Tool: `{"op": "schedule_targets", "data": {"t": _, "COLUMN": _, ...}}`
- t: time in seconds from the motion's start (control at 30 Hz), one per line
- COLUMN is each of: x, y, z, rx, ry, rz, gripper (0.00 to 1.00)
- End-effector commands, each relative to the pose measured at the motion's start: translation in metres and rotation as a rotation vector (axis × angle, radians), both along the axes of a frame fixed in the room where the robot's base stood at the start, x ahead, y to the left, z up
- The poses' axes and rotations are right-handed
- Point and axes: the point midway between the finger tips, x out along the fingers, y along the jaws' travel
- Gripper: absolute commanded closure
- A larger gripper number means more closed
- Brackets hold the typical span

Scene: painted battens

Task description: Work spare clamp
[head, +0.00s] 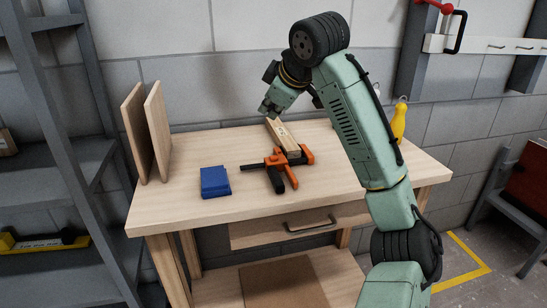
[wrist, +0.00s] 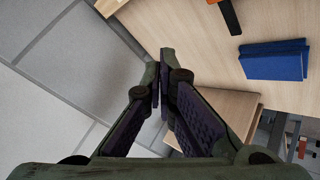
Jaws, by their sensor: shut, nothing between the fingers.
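An orange and black clamp (head: 277,161) lies on the workbench at the near end of a pale wooden batten (head: 284,134). Its black handle points toward the front edge; I cannot tell whether its jaws grip the batten. Part of the clamp, a dark handle with orange (wrist: 231,18), shows at the top of the wrist view. My gripper (head: 265,111) is above the back of the bench, just behind the batten's far end. In the wrist view my gripper (wrist: 160,78) has its fingertips together with nothing between them.
A blue block (head: 215,181) lies left of the clamp; it also shows in the wrist view (wrist: 274,62). Two upright boards (head: 157,130) stand at the bench's left end. A yellow object (head: 399,121) stands behind my arm. A red and black tool (head: 457,30) hangs on the wall rail.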

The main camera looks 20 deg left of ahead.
Motion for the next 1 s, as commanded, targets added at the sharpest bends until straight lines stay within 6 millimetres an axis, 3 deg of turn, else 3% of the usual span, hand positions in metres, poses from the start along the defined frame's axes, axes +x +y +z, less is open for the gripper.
{"op": "schedule_targets", "data": {"t": 0.53, "x": 0.000, "y": 0.000, "z": -0.068, "rx": 0.001, "ry": -0.001, "rz": 0.000, "gripper": 1.00}}
{"op": "schedule_targets", "data": {"t": 0.77, "x": 0.000, "y": 0.000, "z": -0.085, "rx": 0.001, "ry": -0.001, "rz": 0.000, "gripper": 1.00}}
{"op": "schedule_targets", "data": {"t": 1.0, "x": 0.000, "y": 0.000, "z": -0.086, "rx": 0.001, "ry": -0.001, "rz": 0.000, "gripper": 1.00}}
